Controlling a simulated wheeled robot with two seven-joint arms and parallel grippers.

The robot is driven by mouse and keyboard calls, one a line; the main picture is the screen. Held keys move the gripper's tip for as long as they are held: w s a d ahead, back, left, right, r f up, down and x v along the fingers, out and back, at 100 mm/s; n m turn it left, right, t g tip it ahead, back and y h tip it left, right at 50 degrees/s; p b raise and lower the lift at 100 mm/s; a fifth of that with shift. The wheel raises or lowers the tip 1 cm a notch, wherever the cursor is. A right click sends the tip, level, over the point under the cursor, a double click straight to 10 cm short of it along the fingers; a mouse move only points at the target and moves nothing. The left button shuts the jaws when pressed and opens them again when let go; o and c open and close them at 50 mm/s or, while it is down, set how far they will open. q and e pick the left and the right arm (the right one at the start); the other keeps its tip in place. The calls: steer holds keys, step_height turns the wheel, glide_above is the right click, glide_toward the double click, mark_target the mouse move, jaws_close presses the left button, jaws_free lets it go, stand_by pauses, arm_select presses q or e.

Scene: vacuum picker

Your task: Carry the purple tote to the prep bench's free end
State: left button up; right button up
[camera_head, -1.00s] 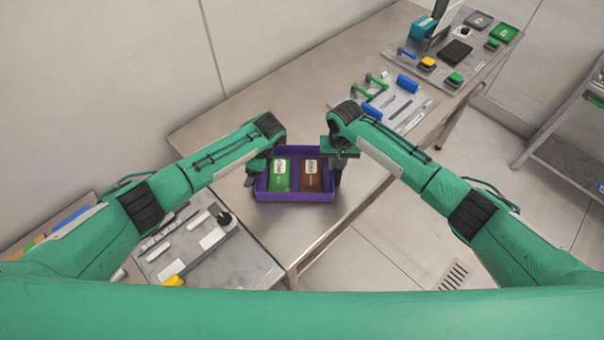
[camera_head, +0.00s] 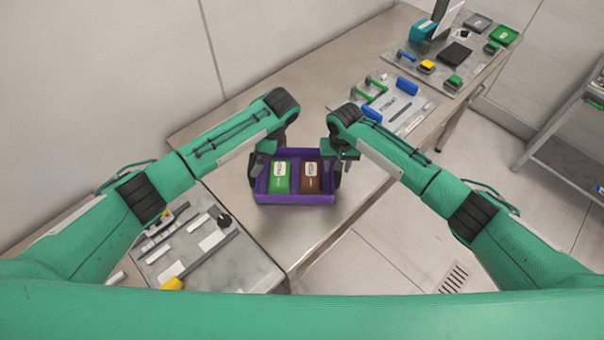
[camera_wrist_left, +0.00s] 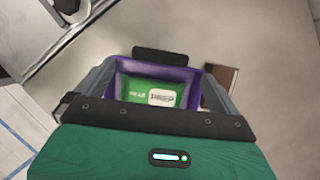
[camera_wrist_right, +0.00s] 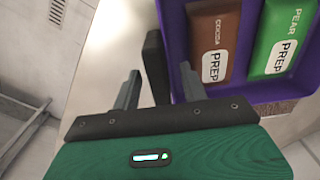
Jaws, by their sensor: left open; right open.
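The purple tote (camera_head: 296,199) sits on the steel bench, holding a green PEAR packet (camera_head: 280,177) and a brown COCOA packet (camera_head: 311,177). My left gripper (camera_head: 262,164) is open at the tote's left side. In the left wrist view, a dark bar (camera_wrist_left: 160,56) on the tote's side shows just past the open fingers. My right gripper (camera_head: 341,160) is open at the tote's right side. In the right wrist view, a similar dark bar (camera_wrist_right: 155,65) stands between its parted fingers. Contact with either bar cannot be told.
A grey board (camera_head: 195,245) with white strips and a yellow item lies near left. Farther along the bench are a board with green handles and blue cylinders (camera_head: 408,86), and another board with a black pad (camera_head: 455,52). Bare steel lies around the tote. A shelf rack stands far right.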

steer(key=shift+r, duration=0.2)
arm_select(q)
steer(key=shift+v, duration=1.05)
arm_select(e)
step_height(320, 180, up, 12)
steer(key=shift+f, duration=0.2)
